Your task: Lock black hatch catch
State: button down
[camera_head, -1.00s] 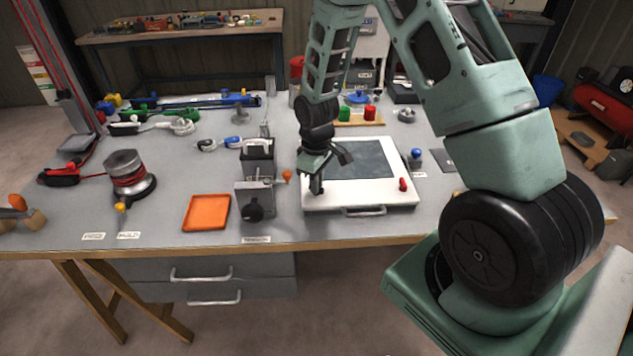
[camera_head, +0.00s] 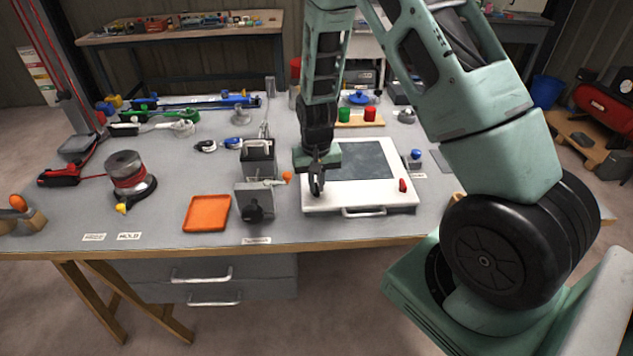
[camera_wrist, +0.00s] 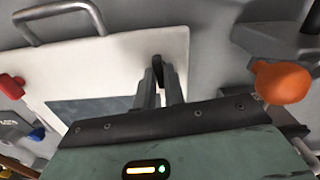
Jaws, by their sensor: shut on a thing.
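The hatch (camera_head: 376,202) is a white panel with a dark grey window, flat on the bench, with a metal handle on its front edge. Its black catch (camera_wrist: 157,65) shows in the wrist view between my fingertips, near the panel's edge. My gripper (camera_head: 316,190) points down over the left part of the hatch and is shut on the black catch. In the wrist view my gripper (camera_wrist: 160,84) hides part of the catch. A red catch (camera_head: 403,185) sits at the hatch's right side; it also shows in the wrist view (camera_wrist: 11,87).
A grey box with a black knob (camera_head: 254,205) and an orange-tipped lever (camera_head: 287,177) stands just left of the hatch. An orange tray (camera_head: 207,212) lies further left. A blue-knobbed part (camera_head: 416,156) stands right of the hatch. The bench front is mostly clear.

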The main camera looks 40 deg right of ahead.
jog(key=shift+m, duration=0.7)
jog(key=c, duration=1.5)
grip_release()
jog(key=shift+r, duration=0.1)
notch_tip(320, 180, up, 17)
jog(key=shift+r+b, duration=0.15)
jog(key=shift+b, duration=0.35)
